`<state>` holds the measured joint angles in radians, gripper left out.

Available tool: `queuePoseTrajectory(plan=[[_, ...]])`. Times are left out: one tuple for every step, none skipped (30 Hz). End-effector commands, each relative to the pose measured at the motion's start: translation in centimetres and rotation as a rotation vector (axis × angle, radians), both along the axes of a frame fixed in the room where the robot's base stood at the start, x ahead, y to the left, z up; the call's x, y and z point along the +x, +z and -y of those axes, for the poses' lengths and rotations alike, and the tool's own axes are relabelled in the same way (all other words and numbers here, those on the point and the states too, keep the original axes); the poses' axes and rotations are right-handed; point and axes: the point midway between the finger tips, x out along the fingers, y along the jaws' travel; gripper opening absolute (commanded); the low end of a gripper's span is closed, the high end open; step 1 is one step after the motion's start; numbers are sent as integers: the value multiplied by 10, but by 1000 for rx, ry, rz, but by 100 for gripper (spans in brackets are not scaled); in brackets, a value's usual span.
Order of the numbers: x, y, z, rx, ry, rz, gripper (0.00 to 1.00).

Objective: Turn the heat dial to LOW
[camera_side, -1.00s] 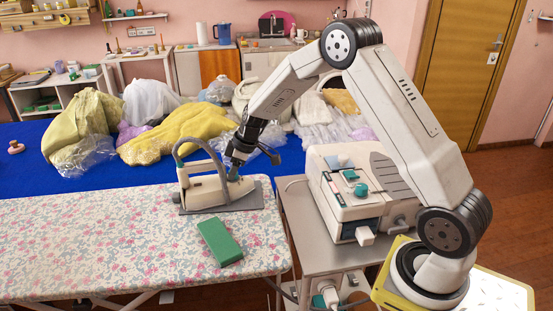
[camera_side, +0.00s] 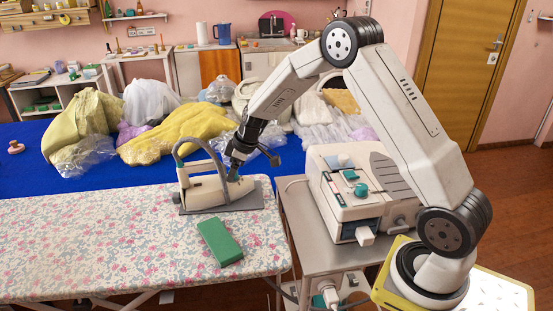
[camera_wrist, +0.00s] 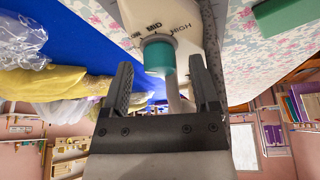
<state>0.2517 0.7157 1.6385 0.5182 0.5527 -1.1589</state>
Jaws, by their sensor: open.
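The iron (camera_side: 205,188) is cream and grey and stands on a grey rest plate (camera_side: 253,203) on the floral board. Its teal heat dial (camera_wrist: 158,56) shows in the wrist view, below printed marks, with MID and HIGH readable and the left mark partly cut off or blurred. I cannot tell for sure which mark the dial points to. My gripper (camera_wrist: 161,70) is open, one finger on each side of the dial, with gaps visible beside it. In the side view my gripper (camera_side: 235,170) is at the iron's rear end and hides the dial area.
A green block (camera_side: 220,242) lies on the floral ironing board (camera_side: 110,240). A steam unit (camera_side: 345,205) with teal controls stands on a grey cart at the right. Bagged garments (camera_side: 180,138) lie on the blue table behind.

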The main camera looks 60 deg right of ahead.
Motion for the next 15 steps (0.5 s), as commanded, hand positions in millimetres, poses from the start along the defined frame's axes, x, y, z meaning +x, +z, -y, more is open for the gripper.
queuePoseTrajectory(plan=[[0, 2, 1, 0, 0, 1, 78], [-1, 3, 1, 0, 0, 1, 78], [-1, 5, 1, 0, 0, 1, 78], [-2, 7, 2, 0, 0, 1, 78], [-3, 9, 2, 0, 0, 1, 78], [-4, 11, 3, -1, 0, 0, 78], [-5, 14, 3, -1, 0, 0, 78], [-6, 17, 4, -1, 1, 2, 78], [-7, 21, 4, -1, 1, 2, 78], [-8, 24, 5, -1, 0, 2, 78], [-9, 27, 6, -1, 0, 3, 78], [-11, 32, 6, -2, 0, 3, 78], [-12, 35, 7, -1, -1, 3, 78], [-14, 39, 8, 0, 0, 2, 78], [-15, 43, 9, -1, -1, 3, 78]])
